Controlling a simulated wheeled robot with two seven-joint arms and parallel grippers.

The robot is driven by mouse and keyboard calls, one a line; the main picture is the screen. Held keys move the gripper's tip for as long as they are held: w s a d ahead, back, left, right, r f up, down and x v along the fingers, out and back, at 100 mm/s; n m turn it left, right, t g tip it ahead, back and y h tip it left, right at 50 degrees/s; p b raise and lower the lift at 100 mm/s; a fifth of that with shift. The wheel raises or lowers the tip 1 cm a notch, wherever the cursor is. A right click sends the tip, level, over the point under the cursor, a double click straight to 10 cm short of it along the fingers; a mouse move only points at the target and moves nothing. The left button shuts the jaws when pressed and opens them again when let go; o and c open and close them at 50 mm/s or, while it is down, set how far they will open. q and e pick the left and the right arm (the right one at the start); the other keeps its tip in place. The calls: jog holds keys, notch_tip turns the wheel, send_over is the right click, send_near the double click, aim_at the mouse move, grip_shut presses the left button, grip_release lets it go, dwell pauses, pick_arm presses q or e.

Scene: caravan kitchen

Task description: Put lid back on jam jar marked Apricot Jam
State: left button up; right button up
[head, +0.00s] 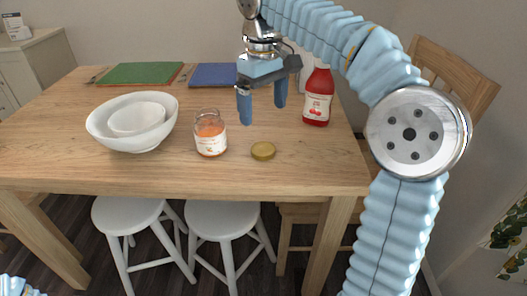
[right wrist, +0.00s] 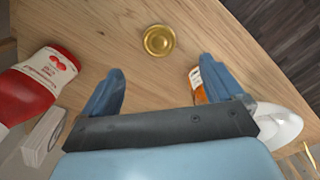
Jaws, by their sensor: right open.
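The jam jar (head: 210,134) is a clear glass with orange contents and a white label, standing open on the wooden table; its label is too small to read. In the right wrist view the jar (right wrist: 197,92) is mostly hidden behind a finger. The gold lid (head: 263,151) lies flat on the table, right of the jar and close to the front edge; it also shows in the right wrist view (right wrist: 159,40). My right gripper (head: 261,112) is open and empty above the table, behind the lid. My left gripper is not in view.
A white bowl with a smaller one inside (head: 102,126) stands left of the jar. A red bottle (head: 318,98) stands to the right. Green (head: 140,74) and blue (head: 213,75) mats lie at the back. The table (head: 110,172) around the lid is clear.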

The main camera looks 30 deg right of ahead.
send_over(263, 149)
notch_tip(263, 149, down, 5)
jog(key=shift+s+f+b, duration=0.1)
jog(key=shift+s+b, duration=0.05)
jog(key=shift+b, duration=0.3)
jog(key=shift+f, duration=0.1)
jog(key=f+b, duration=0.1)
jog(key=f, duration=0.4)
jog(key=shift+w+f, duration=0.1)
jog(key=shift+w, duration=0.1)
jog(key=shift+c, duration=0.4)
jog(key=c, duration=1)
